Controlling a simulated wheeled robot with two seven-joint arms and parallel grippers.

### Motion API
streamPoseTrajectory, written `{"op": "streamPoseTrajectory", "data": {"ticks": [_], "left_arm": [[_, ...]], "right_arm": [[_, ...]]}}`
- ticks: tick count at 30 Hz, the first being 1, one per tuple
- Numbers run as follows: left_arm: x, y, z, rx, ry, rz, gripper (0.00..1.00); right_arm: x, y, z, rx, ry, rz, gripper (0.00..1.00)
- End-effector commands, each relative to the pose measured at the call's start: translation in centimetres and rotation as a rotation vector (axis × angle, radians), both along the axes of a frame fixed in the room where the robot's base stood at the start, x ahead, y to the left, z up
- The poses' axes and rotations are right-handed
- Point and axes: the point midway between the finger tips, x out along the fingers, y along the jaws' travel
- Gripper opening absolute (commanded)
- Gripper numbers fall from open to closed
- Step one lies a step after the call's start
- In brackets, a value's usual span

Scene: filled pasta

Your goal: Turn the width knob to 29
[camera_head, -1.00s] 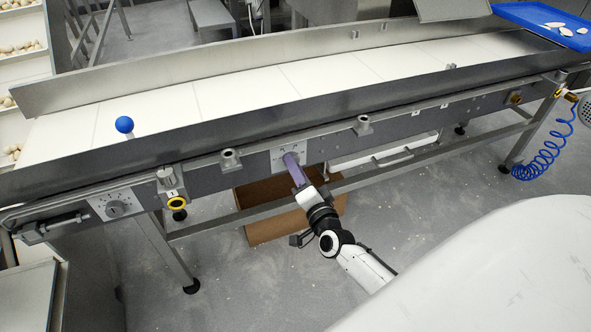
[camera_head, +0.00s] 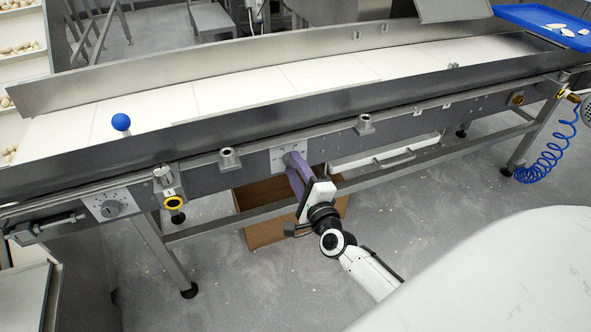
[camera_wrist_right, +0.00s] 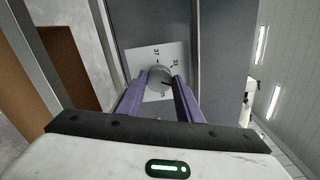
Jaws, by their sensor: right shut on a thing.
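A round grey knob (camera_wrist_right: 159,78) sits on a white dial plate (camera_wrist_right: 138,60) on the conveyor's front side. The plate also shows in the head view (camera_head: 276,160). The printed numbers 37 and 33 can be read in the right wrist view; other marks are hidden or too small. A dark mark shows on the knob's face, pointing toward the right finger. My right gripper (camera_wrist_right: 160,82) is shut on the knob, with one purple finger on each side. In the head view my right gripper (camera_head: 289,158) reaches the plate from below. My left gripper is not in view.
A second dial plate with a knob (camera_head: 111,208) is farther left on the conveyor front. A yellow-ringed button (camera_head: 173,202) and metal fittings (camera_head: 229,159) stick out between them. A cardboard box (camera_head: 262,232) stands on the floor below. A blue hose (camera_head: 547,158) hangs at the right.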

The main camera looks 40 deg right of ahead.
Motion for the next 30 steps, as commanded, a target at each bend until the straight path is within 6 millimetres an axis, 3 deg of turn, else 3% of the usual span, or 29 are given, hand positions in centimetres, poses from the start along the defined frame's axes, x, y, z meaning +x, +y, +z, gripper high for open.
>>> {"op": "streamPoseTrajectory", "data": {"ticks": [18,19,22,30], "left_arm": [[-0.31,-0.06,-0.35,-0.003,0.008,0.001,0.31],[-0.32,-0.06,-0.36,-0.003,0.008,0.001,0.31],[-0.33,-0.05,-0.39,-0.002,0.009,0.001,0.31],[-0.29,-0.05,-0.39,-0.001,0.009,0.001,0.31]], "right_arm": [[-0.08,-0.02,-0.13,0.041,-0.007,-0.001,0.10],[-0.08,-0.02,-0.13,0.041,-0.007,-0.001,0.35],[-0.07,-0.02,-0.10,0.041,-0.007,-0.001,0.51],[-0.06,0.00,-0.03,0.041,-0.009,-0.001,0.51]]}}
